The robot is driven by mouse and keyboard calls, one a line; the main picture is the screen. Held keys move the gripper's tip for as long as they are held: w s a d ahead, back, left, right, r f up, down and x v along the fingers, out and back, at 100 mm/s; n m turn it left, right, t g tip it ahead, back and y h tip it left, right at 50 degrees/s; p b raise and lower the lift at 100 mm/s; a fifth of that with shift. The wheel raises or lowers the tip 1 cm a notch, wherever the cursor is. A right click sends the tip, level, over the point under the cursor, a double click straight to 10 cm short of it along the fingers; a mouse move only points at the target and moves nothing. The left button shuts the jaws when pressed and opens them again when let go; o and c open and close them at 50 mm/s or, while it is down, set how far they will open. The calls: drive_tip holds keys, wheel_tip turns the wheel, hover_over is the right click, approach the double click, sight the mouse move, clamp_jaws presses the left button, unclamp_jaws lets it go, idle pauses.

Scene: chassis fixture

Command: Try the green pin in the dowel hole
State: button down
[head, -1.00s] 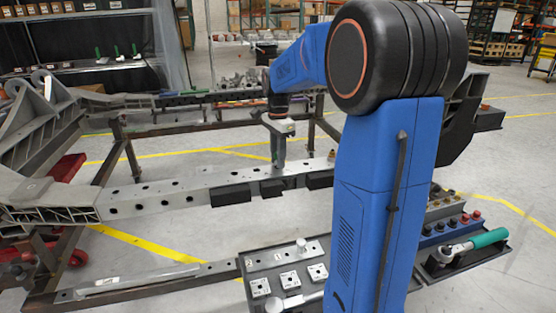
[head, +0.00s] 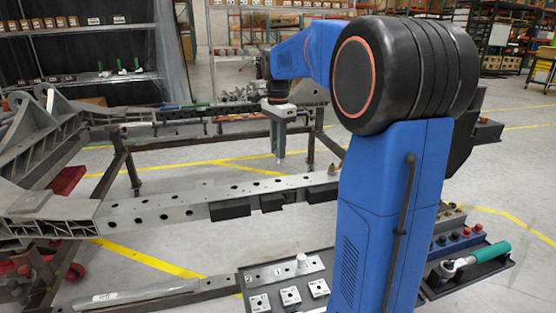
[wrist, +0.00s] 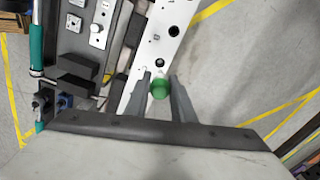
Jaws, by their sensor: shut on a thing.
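In the wrist view the green pin (wrist: 160,89) shows its round green head between the fingers of my gripper (wrist: 160,78), which is shut on it. The pin's lower end is hidden. I cannot tell which is the dowel hole.
A tray (head: 243,292) with marked blocks and a plate lies in front of the beam. A green-handled ratchet (head: 480,258) lies at the right. Black blocks (head: 230,210) sit along the beam's near side. A shelf (head: 100,80) at the back holds green-handled items.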

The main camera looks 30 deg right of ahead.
drive_tip(key=shift+r, duration=0.6)
drive_tip(key=shift+r, duration=0.1)
drive_tip(key=shift+r, duration=3.05)
